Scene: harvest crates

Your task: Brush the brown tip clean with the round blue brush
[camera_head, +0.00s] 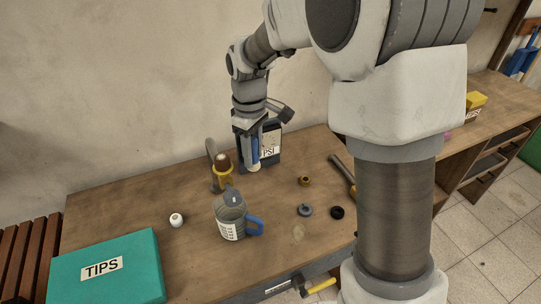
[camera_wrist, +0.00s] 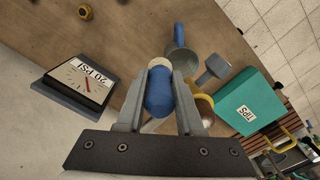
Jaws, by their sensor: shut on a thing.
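My gripper (camera_head: 254,150) is shut on the round blue brush (camera_head: 255,148), holding it upright above the back of the bench with its cream end (camera_head: 254,167) downward. In the wrist view the blue brush (camera_wrist: 160,95) sits between the two fingers (camera_wrist: 158,85). The brown tip (camera_head: 222,160) stands upright in a yellow ring on a grey holder, just left of the brush and apart from it in the head view. In the wrist view the yellow ring (camera_wrist: 203,103) is partly hidden behind a finger. Its brown tip shows only in part.
A PSI gauge (camera_head: 273,148) stands close behind the gripper. A grey jug (camera_head: 229,216) with a blue handle stands in front. A white ball-shaped piece (camera_head: 177,220), a teal TIPS box (camera_head: 108,270) and small rings (camera_head: 305,210) lie around. Bare wood separates them.

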